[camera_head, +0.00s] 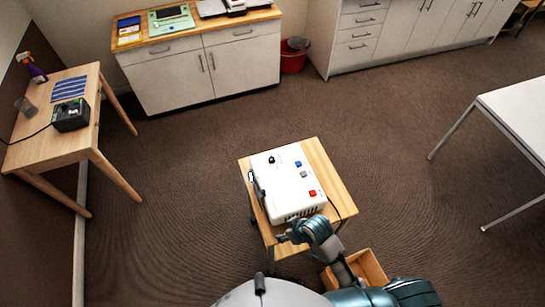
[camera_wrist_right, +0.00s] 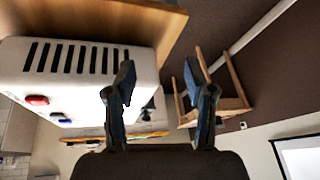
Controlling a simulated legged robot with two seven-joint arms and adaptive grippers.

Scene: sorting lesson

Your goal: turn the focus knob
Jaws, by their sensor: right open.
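A white box-shaped device (camera_head: 285,190) sits on a small wooden table. A small black knob (camera_head: 271,160) stands on its top near the far left corner; I cannot tell if it is the focus knob. A dark part (camera_head: 258,186) sticks out along the device's left side. My right gripper (camera_head: 290,234) is near the device's front left corner. In the right wrist view my right gripper (camera_wrist_right: 159,72) is open and empty, with the device's vented face (camera_wrist_right: 75,58) beside its left finger. A dark part of the device (camera_wrist_right: 149,110) shows partly behind that finger. My left gripper is not in view.
The device's top carries a blue button (camera_head: 298,163), a grey one (camera_head: 303,174) and a red one (camera_head: 312,193). An open wooden box (camera_head: 369,266) stands beside my right arm. Open carpet surrounds the table.

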